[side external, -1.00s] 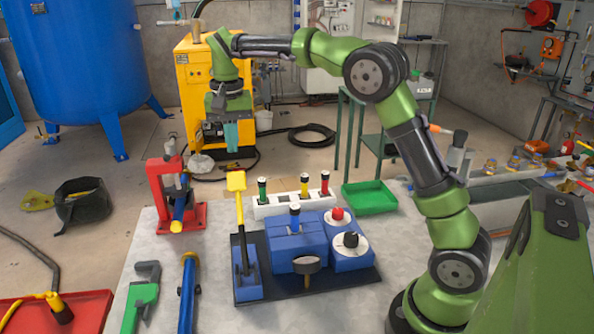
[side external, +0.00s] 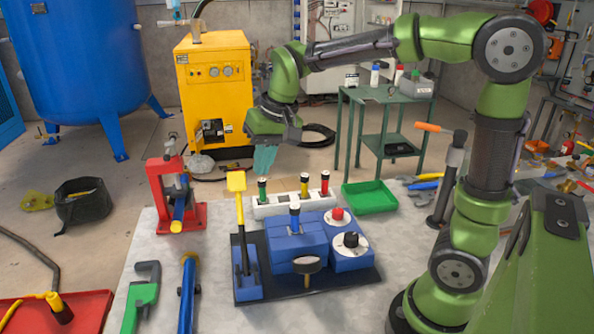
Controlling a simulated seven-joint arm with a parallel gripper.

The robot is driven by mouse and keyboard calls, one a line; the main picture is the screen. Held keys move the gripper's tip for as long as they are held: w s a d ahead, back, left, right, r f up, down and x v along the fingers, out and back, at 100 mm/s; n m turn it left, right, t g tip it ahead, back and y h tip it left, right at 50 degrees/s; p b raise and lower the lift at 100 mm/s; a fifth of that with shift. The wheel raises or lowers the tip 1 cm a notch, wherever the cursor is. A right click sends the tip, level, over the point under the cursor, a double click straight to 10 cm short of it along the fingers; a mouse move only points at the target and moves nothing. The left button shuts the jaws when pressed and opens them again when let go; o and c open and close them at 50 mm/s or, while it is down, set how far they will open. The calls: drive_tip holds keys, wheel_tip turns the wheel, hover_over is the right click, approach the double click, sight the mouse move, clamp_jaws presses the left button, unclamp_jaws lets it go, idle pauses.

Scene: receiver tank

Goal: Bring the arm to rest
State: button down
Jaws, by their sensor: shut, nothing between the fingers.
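My gripper (side external: 264,160) hangs above the table's back edge, its teal fingers pointing down, shut and empty. It is above and behind the white rack (side external: 282,209), which holds green-, yellow- and red-banded plugs with black tops. In front of the rack, a blue block unit (side external: 297,246) stands on a black base plate, with a blue-and-black plug upright on top. A yellow-handled lever (side external: 239,208) stands upright at the left of the plate.
A red vise (side external: 170,192) holding a blue-and-yellow piece stands at left. A green pipe wrench (side external: 140,297) and blue pipe (side external: 186,295) lie in front. A green tray (side external: 369,197) is at right.

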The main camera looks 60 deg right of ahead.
drive_tip(key=s+a+n+t+y, duration=0.1)
drive_tip(key=s+t, duration=0.3)
drive_tip(key=s, duration=1)
drive_tip(key=shift+s+a, duration=0.25)
drive_tip(key=shift+a, duration=0.6)
drive_tip(key=c, duration=1.8)
unclamp_jaws()
